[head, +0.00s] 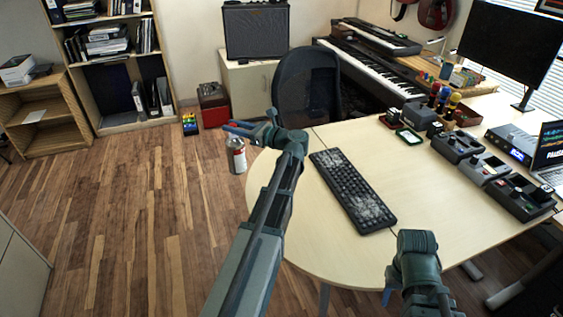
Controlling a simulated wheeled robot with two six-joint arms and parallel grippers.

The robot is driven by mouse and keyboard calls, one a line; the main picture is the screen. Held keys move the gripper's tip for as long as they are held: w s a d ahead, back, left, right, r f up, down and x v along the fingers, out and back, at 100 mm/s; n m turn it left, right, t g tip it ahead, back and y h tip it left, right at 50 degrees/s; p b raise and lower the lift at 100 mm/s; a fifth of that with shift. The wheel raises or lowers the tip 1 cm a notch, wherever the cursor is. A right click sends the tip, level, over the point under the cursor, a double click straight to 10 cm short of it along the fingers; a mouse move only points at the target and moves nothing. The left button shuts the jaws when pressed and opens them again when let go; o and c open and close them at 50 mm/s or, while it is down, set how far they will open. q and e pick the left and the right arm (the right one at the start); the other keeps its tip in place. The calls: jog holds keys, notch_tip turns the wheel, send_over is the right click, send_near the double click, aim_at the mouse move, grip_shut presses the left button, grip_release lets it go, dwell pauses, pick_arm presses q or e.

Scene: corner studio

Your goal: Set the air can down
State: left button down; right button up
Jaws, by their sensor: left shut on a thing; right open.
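The air can (238,157) is white and red and hangs roughly upright below the blue fingers of my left gripper (238,130). My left gripper is shut on its top. The can appears just beyond the left edge of the desk (290,225), with wood floor behind it. A black keyboard (352,190) with pale grey dust over its keys lies on the desk, right of my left arm. My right gripper (388,297) is low in the picture, by the front edge of the desk. It is open, mostly hidden by its own arm, and no object shows in it.
Black desktop devices (487,172), a laptop (550,150) and a small green-edged tray (409,137) stand on the desk's right side. A dark chair (307,85) stands behind the desk. The desktop between keyboard and devices is clear, as is a strip left of the keyboard.

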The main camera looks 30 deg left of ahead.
pick_arm(q)
jog(key=w+d+f+b, duration=0.5)
jog(key=w+d, duration=0.5)
jog(key=d, duration=0.1)
jog(key=shift+d, duration=0.3)
dwell(0.3)
jog(key=shift+f, duration=0.2)
jog(key=c, duration=0.6)
grip_release()
jog(key=shift+r, duration=0.1)
jog(key=shift+r, duration=0.1)
jog(key=w+d, duration=0.1)
jog(key=d, duration=1.1)
